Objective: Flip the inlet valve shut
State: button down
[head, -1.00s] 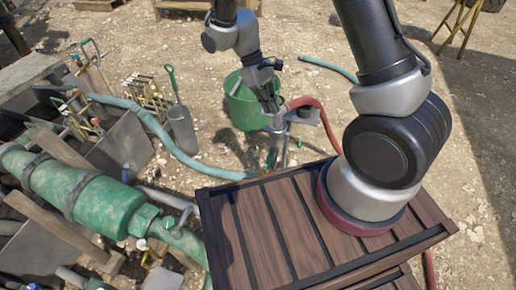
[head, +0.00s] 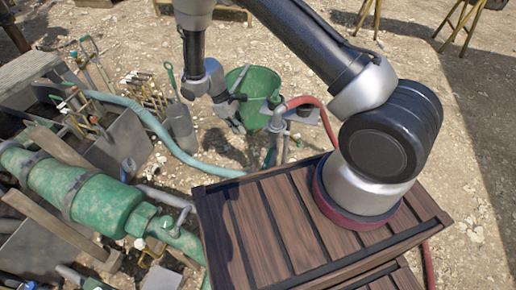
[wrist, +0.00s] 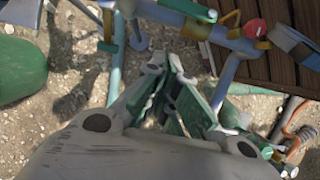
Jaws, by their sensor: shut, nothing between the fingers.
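An upright grey pipe stand (head: 278,125) with the red hose on top stands just beyond the wooden crate in the head view. In the wrist view, grey-blue pipework (wrist: 237,45) at the upper right carries brass fittings, a round red part (wrist: 256,28) and a green bar (wrist: 190,9). I cannot tell which part is the inlet valve's handle, or how it is set. My gripper (head: 237,127) is shut and empty. It hangs left of the pipe stand, in front of the green bucket. Its fingers (wrist: 170,62) also show in the wrist view, below the pipework.
The wooden crate (head: 265,215) stands under my arm. A green bucket (head: 250,95) is behind my gripper. A blue-green hose (head: 165,140) runs along the ground to the left. A large green cylinder (head: 85,195) and several tools stand at the left. Open gravel lies beyond.

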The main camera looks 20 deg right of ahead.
aim_at(268, 159)
jog(key=s+d+f, duration=0.4)
jog(key=d+f, duration=0.2)
jog(key=f, duration=0.3)
jog(key=shift+s, duration=0.3)
jog(key=shift+d+f, duration=0.1)
jog(key=shift+d, duration=0.05)
jog(key=shift+s+d+m+g+y, duration=0.2)
jog(key=shift+d+m+g+y, duration=0.15)
jog(key=shift+d+m, duration=0.65)
jog(key=shift+s+d+m+g+y, duration=0.3)
jog(key=shift+d+m, duration=0.3)
jog(key=shift+m, duration=0.7)
jog(key=shift+w, duration=0.1)
